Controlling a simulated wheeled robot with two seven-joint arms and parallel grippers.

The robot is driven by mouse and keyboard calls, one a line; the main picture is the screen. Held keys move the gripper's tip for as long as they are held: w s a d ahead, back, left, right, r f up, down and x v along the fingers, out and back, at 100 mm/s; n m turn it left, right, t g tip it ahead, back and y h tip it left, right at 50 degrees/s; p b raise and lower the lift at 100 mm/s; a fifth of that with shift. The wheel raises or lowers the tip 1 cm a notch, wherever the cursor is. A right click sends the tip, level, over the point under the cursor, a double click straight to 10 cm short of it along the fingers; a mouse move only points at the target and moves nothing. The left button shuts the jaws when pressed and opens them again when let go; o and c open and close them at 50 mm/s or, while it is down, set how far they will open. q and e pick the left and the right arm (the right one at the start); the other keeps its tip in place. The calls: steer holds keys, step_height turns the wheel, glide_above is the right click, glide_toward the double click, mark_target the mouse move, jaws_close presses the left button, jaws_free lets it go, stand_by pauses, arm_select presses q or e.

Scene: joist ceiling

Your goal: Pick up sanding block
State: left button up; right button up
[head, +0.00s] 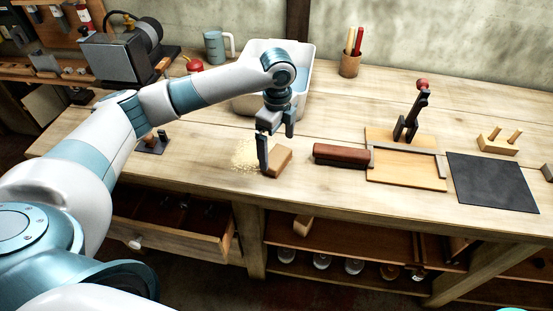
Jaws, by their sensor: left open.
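The sanding block appears to be the small light-brown block (281,162) on the workbench near its front edge, tilted in the picture. My left gripper (275,154) is open and points down at it. One finger shows in front of the block's left end, and the other shows above and behind it. I cannot tell whether the fingers touch the block. My right gripper is not in view.
Sawdust (245,154) lies left of the block. A white bin (303,88) stands behind my gripper. A dark red-brown piece (340,154), a wooden board (408,178) and a black mat (491,183) lie to the right. An open drawer (170,232) sticks out below.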

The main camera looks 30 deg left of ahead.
mark_target(277, 156)
arm_select(q)
steer(key=f, duration=0.1)
steer(key=f+p, duration=0.2)
steer(key=shift+w+a+f, duration=0.3)
steer(key=shift+f, duration=0.65)
steer(key=c, duration=1.2)
